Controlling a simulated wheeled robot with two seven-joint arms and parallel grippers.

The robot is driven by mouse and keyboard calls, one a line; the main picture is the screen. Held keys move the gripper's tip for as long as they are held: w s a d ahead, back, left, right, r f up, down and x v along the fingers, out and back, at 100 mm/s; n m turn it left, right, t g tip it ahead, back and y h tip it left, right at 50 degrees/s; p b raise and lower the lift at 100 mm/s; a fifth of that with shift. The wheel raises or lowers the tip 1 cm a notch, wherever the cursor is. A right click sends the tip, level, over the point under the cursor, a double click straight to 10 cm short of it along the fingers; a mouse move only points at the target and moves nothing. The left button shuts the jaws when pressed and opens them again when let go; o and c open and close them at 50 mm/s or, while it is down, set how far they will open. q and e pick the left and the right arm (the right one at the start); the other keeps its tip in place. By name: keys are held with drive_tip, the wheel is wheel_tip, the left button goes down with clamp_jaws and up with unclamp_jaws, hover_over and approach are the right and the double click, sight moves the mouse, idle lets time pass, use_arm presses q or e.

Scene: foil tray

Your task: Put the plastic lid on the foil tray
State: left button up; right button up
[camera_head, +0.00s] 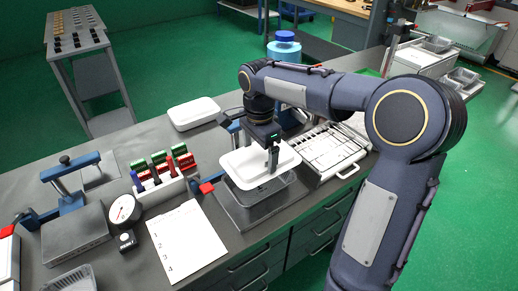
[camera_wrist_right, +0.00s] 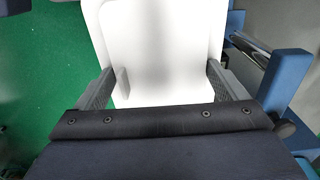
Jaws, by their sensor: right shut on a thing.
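The white plastic lid (camera_head: 242,166) is in my right gripper (camera_head: 272,168), which is shut on it. The lid hangs over the tray, slightly tilted, and hides most of its top. The grey foil tray (camera_head: 262,206) shows below the lid's front edge, on a flat grey plate. I cannot tell whether lid and tray touch. In the right wrist view the lid (camera_wrist_right: 160,45) fills the space between the fingers of my right gripper (camera_wrist_right: 163,84). My left gripper is in neither view.
A blue clamp (camera_head: 212,186) stands just left of the tray, and a white case (camera_head: 325,152) lies to its right. Another white container (camera_head: 194,113) is behind. A paper sheet (camera_head: 186,242) and a round gauge (camera_head: 123,210) lie to the left.

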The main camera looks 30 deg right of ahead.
wheel_tip(320, 180, down, 2)
drive_tip(key=shift+f+b, duration=0.15)
drive_tip(key=shift+b, duration=0.55)
drive_tip(key=shift+f+b, duration=1.25)
drive_tip(key=shift+f, duration=0.75)
drive_tip(key=o, duration=0.6)
drive_tip(key=shift+o, duration=0.2)
wheel_tip(320, 180, up, 7)
drive_tip(key=shift+r+p, duration=0.2)
drive_tip(key=shift+p, duration=0.25)
drive_tip(key=shift+r, duration=0.2)
